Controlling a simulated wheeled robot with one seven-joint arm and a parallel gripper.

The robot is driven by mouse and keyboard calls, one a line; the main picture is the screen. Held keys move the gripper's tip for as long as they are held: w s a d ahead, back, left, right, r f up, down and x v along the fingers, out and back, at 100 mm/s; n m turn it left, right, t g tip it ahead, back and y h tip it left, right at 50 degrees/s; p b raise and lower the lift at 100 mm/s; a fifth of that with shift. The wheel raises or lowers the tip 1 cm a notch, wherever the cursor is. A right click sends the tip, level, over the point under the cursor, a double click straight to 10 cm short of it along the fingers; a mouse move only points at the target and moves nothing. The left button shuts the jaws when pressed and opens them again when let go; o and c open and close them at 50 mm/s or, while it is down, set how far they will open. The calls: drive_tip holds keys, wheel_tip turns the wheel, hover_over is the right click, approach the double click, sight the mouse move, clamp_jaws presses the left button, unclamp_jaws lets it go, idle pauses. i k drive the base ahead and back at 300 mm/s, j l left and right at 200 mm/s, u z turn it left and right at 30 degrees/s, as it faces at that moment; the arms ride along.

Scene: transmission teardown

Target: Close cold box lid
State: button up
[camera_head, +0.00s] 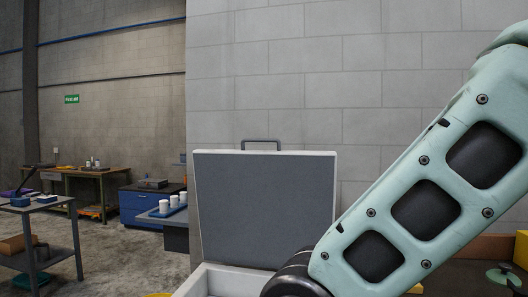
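The cold box lid (262,208) stands open and roughly upright, its dark grey inner face toward me and a pale rim around it. A dark handle (261,142) sticks up from its top edge. The white cold box (212,281) is below the lid at the bottom of the picture. Only part of its rim and inner wall shows; the rest is cut off by the frame or hidden by my arm. My pale green arm reaches from the upper right down to the box's right side. My gripper is not in view, below the picture's edge or behind my arm.
A grey block wall (300,80) stands behind the lid. Farther left are a blue cabinet (139,206), a workbench (88,172) and a grey cart (40,254). Open floor lies between them.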

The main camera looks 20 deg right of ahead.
sight(256, 208)
drive_tip(key=i+j+z, duration=0.1)
drive_tip(key=j, duration=0.25)
drive_tip(key=i+j+z, duration=0.15)
drive_tip(key=j, duration=0.25)
drive_tip(key=i+j+z, duration=0.2)
drive_tip(key=i+j, duration=0.2)
drive_tip(key=i, duration=0.15)
